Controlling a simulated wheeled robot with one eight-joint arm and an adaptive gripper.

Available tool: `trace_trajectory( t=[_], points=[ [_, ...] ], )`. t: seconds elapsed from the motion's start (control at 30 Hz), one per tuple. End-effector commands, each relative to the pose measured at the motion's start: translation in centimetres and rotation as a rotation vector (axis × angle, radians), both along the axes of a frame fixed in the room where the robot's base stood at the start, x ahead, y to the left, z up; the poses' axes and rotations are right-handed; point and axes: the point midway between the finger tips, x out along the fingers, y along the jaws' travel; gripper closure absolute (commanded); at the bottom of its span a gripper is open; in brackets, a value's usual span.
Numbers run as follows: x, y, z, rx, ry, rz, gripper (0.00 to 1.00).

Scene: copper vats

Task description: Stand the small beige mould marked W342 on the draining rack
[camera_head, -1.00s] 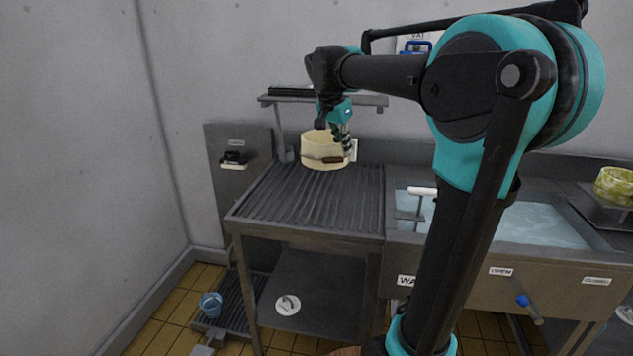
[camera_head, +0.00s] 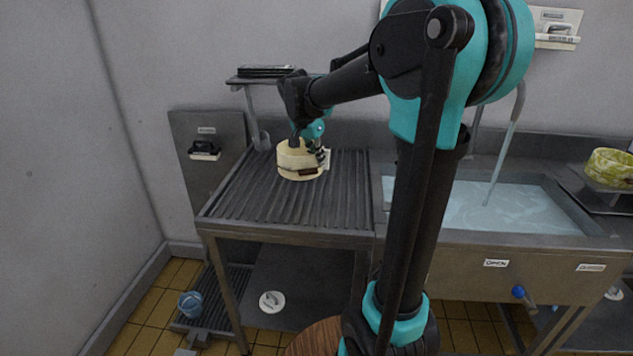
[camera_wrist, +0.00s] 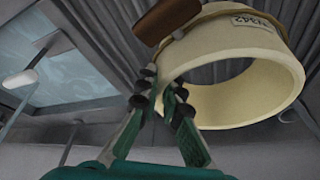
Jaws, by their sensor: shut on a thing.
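The small beige mould (camera_head: 297,163) is an open ring; in the wrist view (camera_wrist: 235,55) its label appears to read W342, upside down. My gripper (camera_head: 319,154) is shut on the mould's wall, its fingers on either side of the rim in the wrist view (camera_wrist: 160,97). The draining rack (camera_head: 265,205) is a dark ribbed top left of the sink. The mould is over or on its rear part; I cannot tell whether it touches the ribs. A brown handle (camera_wrist: 166,20) lies close against the mould's side.
A water-filled sink (camera_head: 560,222) is right of the rack. A wall shelf (camera_head: 262,80) hangs behind the rack. A yellow-green mould (camera_head: 610,168) stands at the far right. A blue bucket (camera_head: 190,304) is on the floor. The rack's front part is clear.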

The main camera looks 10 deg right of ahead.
Motion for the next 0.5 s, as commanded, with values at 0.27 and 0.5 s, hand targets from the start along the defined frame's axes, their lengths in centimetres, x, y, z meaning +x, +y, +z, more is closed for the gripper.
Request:
trace_trajectory(
  t=[0.27,0.5],
  points=[
    [0.1,0.0,-4.4,0.0,0.0,0.0,1.0],
    [0.1,0.0,-6.8,0.0,0.0,0.0,1.0]
  ],
)
